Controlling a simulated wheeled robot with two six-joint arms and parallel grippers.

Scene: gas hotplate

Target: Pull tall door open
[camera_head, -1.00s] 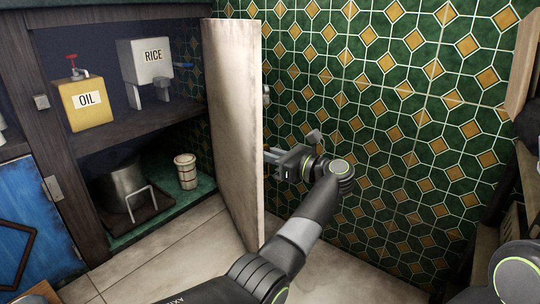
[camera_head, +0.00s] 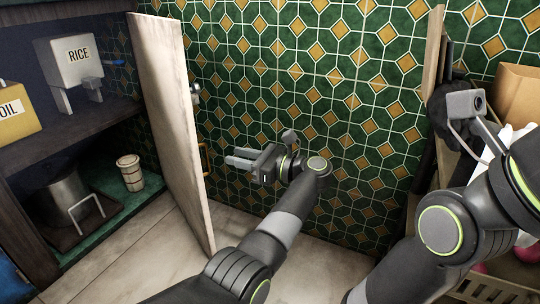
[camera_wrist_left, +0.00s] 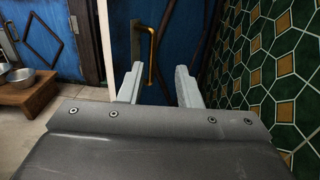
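The tall door (camera_head: 170,120) stands swung open at the right side of the cabinet, its pale inner face turned toward me in the head view. Its brass handle (camera_head: 203,160) sticks out on the far side, partly hidden by the door's edge. In the left wrist view the door's blue front carries the upright brass handle (camera_wrist_left: 152,55). My left gripper (camera_head: 232,158) is open and empty, just right of the handle and apart from it. In the left wrist view the handle appears between the spread fingertips (camera_wrist_left: 158,85). My right arm shows at the right; I cannot make out its gripper.
The open cabinet holds a rice container (camera_head: 78,62), an oil container (camera_head: 15,115), a metal pot (camera_head: 66,198) and a small pale jar (camera_head: 131,173). The green tiled wall (camera_head: 350,110) is behind my left arm. A cluttered shelf with a paper bag (camera_head: 515,95) stands at the right.

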